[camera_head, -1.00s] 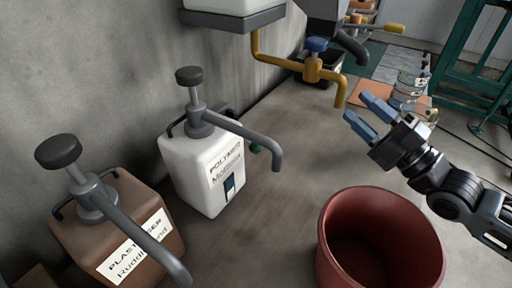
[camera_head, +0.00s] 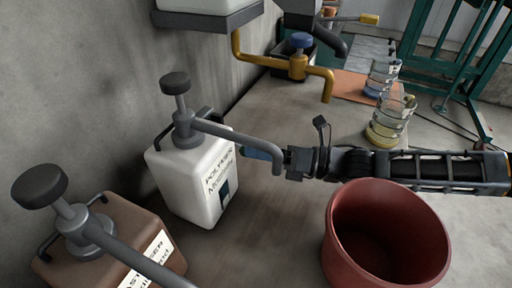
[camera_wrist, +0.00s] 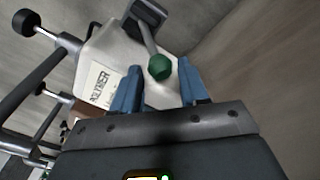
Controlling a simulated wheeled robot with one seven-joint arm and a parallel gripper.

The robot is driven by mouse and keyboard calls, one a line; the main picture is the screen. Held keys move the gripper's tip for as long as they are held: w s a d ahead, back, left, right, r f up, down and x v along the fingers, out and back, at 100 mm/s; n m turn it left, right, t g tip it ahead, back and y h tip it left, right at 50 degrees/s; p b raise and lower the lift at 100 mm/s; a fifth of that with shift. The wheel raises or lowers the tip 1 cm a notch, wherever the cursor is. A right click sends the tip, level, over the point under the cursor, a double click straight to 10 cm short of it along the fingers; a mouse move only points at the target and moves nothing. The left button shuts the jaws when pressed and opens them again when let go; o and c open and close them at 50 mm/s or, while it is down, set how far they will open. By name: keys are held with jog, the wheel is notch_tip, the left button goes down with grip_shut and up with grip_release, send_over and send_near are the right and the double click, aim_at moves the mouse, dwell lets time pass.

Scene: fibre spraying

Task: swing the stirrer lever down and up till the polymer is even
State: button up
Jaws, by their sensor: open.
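The white polymer canister (camera_head: 193,183), with a dark pump head and grey spout, stands against the wall in the head view. In the wrist view its white body (camera_wrist: 110,57) fills the upper middle. A grey lever (camera_wrist: 146,38) with a green knob (camera_wrist: 160,67) sticks out from it. My gripper (camera_wrist: 158,78) has its blue fingers apart, one on each side of the knob and slightly short of it; contact does not show. In the head view my gripper (camera_head: 258,152) is at the canister's right side, partly behind the spout.
A brown canister (camera_head: 115,245) stands at the lower left. A red bucket (camera_head: 340,235) stands below my arm. Glass jars (camera_head: 391,122) stand behind the arm. The canister's grey spout (camera_head: 245,135) reaches over my fingers.

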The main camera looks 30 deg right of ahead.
jog(key=shift+w+a, duration=0.35)
jog(key=shift+a, duration=0.05)
grip_shut()
dwell(0.4)
